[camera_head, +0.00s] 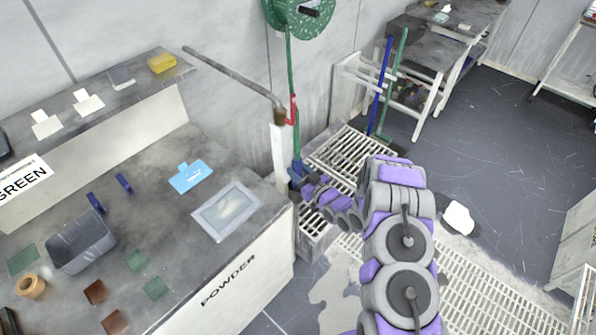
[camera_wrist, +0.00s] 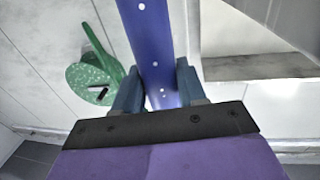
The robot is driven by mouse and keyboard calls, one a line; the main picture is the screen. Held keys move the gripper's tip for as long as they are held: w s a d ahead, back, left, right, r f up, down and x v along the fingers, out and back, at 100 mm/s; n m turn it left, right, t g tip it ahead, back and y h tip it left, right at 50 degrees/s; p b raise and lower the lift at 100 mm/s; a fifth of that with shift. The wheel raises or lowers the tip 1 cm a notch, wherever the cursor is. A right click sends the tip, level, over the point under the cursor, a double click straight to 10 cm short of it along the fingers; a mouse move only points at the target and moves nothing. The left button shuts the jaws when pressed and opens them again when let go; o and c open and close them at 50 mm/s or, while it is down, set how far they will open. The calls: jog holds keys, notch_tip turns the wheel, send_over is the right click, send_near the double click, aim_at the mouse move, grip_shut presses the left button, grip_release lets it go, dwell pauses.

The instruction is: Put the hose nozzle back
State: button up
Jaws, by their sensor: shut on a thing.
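The hose reel (camera_head: 298,14) is green and speckled, high on the wall; it also shows at the left in the wrist view (camera_wrist: 88,82). A green hose (camera_head: 289,62) hangs from it past a red part (camera_head: 293,108) beside a white post. My gripper (camera_head: 297,182) is low at the right end of the bench, at the hose's lower end. In the wrist view, my gripper (camera_wrist: 158,92) has its blue fingers on either side of a long blue piece with white dots (camera_wrist: 148,40), apparently the hose nozzle. Its far end runs out of frame. The nozzle's holder cannot be made out clearly.
The powder bench (camera_head: 255,262) stands close left of my gripper, with a tray (camera_head: 227,210) near its corner. A rusty pipe (camera_head: 235,78) reaches to the post. Floor grating (camera_head: 345,150) and blue and green poles (camera_head: 380,85) are behind. Open floor lies to the right.

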jog(key=o, duration=0.9)
jog(key=shift+a+f, duration=0.1)
jog(key=shift+a, duration=0.1)
jog(key=shift+c, duration=0.2)
jog(key=o, duration=0.4)
jog(key=shift+a, duration=0.4)
jog(key=shift+d, duration=0.3)
jog(key=shift+s+d, duration=0.15)
jog(key=shift+d, duration=0.1)
jog(key=p+v, duration=0.1)
jog(key=v, duration=1)
jog(key=shift+s, duration=0.2)
jog(key=shift+w+d, duration=0.1)
